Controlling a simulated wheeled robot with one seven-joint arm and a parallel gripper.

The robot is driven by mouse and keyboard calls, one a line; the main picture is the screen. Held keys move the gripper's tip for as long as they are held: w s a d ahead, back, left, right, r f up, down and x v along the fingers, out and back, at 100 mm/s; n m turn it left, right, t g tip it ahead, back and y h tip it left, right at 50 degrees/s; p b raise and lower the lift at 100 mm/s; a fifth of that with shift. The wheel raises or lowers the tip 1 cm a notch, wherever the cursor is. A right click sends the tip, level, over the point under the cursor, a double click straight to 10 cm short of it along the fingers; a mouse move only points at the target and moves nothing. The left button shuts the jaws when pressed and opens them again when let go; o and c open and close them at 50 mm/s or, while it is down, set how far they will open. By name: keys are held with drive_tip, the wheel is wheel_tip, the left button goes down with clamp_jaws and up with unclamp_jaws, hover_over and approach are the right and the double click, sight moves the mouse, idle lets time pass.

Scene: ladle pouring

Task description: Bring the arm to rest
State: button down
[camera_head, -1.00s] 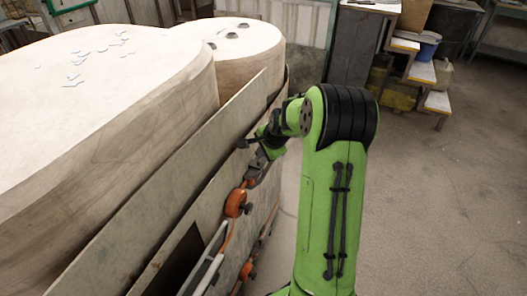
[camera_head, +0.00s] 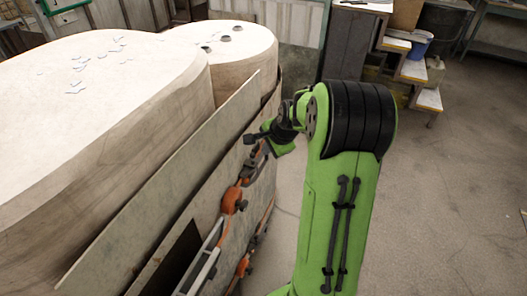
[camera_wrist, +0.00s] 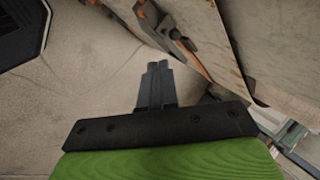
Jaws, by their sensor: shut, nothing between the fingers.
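My gripper (camera_wrist: 158,68) shows in the wrist view as two dark fingers side by side. It is shut and empty, over bare floor. In the head view my green arm stands right of the large wooden mould, and my gripper is largely hidden behind the arm's wrist. The mould's grey side boards (camera_head: 165,180) stand left of my arm, with a gap that is hard to judge. The boards also show at the upper right of the wrist view (camera_wrist: 245,45).
Orange clamps (camera_head: 233,200) stick out from the boards, close to my arm. The pale mould top (camera_head: 95,90) fills the left. A small step stand (camera_head: 415,70) with a blue bucket (camera_head: 421,46) is at the back right. The concrete floor (camera_head: 450,200) at the right is clear.

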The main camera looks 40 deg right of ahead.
drive_tip(key=v, duration=0.3)
drive_tip(key=shift+s+a, duration=0.1)
drive_tip(key=shift+s, duration=0.15)
drive_tip(key=shift+r, duration=0.1)
drive_tip(key=s+a+r+n+p, duration=0.35)
drive_tip(key=a+r+n, duration=0.25)
drive_tip(key=a+r, duration=0.35)
drive_tip(key=s+a+r+n+p, duration=0.1)
drive_tip(key=s+a+r+n, duration=0.2)
drive_tip(key=s+a+n, duration=0.3)
drive_tip(key=s+a+r+n+p, duration=0.2)
drive_tip(key=s+a+n, duration=0.3)
drive_tip(key=s, duration=0.8)
drive_tip(key=shift+s+a+r+n, duration=0.15)
drive_tip(key=shift+a+r+n, duration=0.3)
drive_tip(key=shift+n, duration=0.35)
